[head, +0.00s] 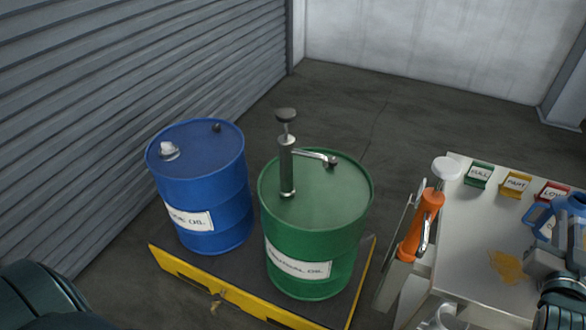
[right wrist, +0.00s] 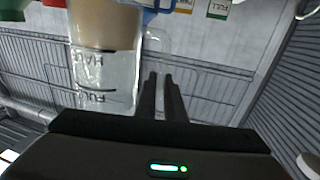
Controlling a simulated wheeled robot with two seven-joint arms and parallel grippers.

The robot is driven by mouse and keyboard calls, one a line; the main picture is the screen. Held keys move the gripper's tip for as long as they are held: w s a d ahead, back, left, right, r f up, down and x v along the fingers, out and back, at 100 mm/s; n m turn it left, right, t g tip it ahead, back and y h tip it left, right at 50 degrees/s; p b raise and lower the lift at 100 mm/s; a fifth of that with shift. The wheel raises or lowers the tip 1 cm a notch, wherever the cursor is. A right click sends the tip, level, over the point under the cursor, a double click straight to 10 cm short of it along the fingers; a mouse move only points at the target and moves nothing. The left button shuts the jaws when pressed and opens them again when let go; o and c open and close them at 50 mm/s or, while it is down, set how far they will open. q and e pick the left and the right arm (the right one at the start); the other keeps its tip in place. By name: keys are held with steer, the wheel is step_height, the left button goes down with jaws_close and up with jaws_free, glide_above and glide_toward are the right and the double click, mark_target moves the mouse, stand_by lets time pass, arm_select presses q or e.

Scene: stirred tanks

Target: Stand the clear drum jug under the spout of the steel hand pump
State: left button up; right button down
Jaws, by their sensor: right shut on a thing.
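The steel hand pump (head: 287,165) stands upright on the green drum (head: 290,232). Its spout (head: 312,153) reaches to the right over the lid, its end near a dark cap. The clear drum jug (right wrist: 105,75) fills the upper left of the right wrist view. It carries dark level marks, and brownish contents show at one end. My right gripper (right wrist: 163,95) is shut at the jug's clear handle side; the exact contact is hard to see. In the head view the right gripper (head: 545,262) is at the right edge, over the table. My left gripper is out of view.
A blue drum (head: 205,190) stands left of the green one on a yellow-edged pallet (head: 185,275). Floor behind the drums is clear.

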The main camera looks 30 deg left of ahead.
steer(key=shift+s, duration=0.1)
steer(key=s+a+f+n+y, duration=0.1)
steer(key=s+a+f, duration=0.2)
steer(key=s, duration=0.6)
steer(key=s+a+f+y, duration=0.1)
steer(key=s+a+f, duration=0.2)
steer(key=s+a, duration=0.4)
steer(key=shift+s+n+y, duration=0.4)
steer(key=shift+s, duration=0.65)
steer(key=shift+d+f, duration=0.1)
